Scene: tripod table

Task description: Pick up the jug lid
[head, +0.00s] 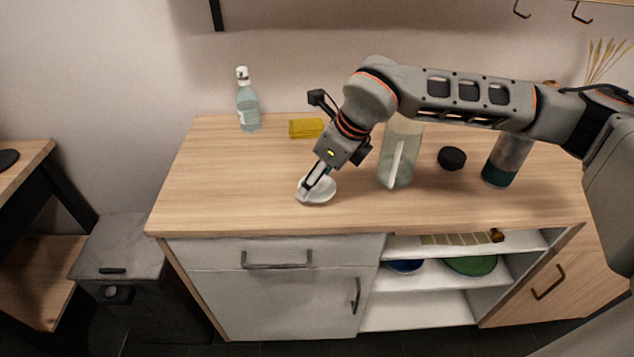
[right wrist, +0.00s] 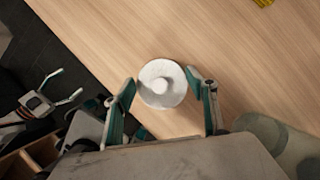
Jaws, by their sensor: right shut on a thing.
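The jug lid (head: 321,190) is a round white disc with a knob, low over the front middle of the wooden counter. It also shows in the right wrist view (right wrist: 153,88). My right gripper (head: 308,188) is shut on the lid, with a finger on each side in the right wrist view (right wrist: 162,87). I cannot tell whether the lid touches the counter. The clear jug (head: 401,160) with a pale handle stands to the right, partly behind my arm. My left gripper (right wrist: 66,84) shows at the left of the right wrist view, fingers apart and empty.
On the wooden counter (head: 230,190), a bottle (head: 248,108) and yellow sponge (head: 304,128) are at the back left. A black round item (head: 451,158) and a grey-green cylinder (head: 506,162) are at right. The front left of the counter is clear.

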